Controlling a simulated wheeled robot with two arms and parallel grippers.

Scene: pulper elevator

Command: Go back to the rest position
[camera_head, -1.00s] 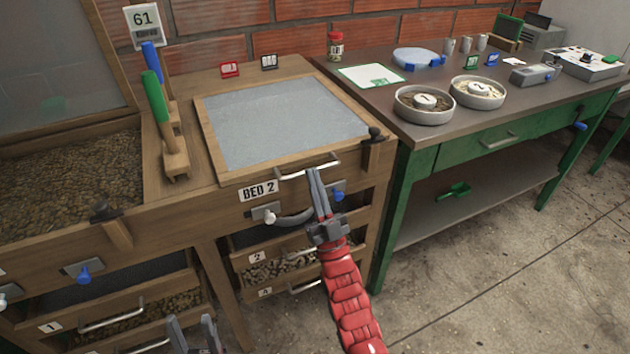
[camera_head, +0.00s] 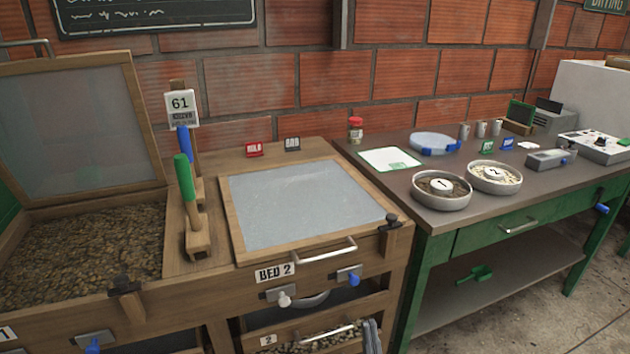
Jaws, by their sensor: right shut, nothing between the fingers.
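My right gripper (camera_head: 371,326) shows only by its finger tips at the bottom edge, in front of the bed 2 drawers. It is shut and empty, apart from the bed 2 lid handle (camera_head: 327,252) above it. The rest of my right arm is out of view. My left gripper is not in view. The mesh lid (camera_head: 305,205) of bed 2 lies shut. The lid (camera_head: 72,130) of the left bed stands raised, with brown beans (camera_head: 80,255) in the bed below.
Two wooden tools with a green handle (camera_head: 184,178) and a blue handle (camera_head: 185,145) stand between the beds. The green table (camera_head: 400,150) at right holds bowls marked 1 (camera_head: 441,190) and 2 (camera_head: 494,178). Clear floor (camera_head: 600,310) shows at lower right.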

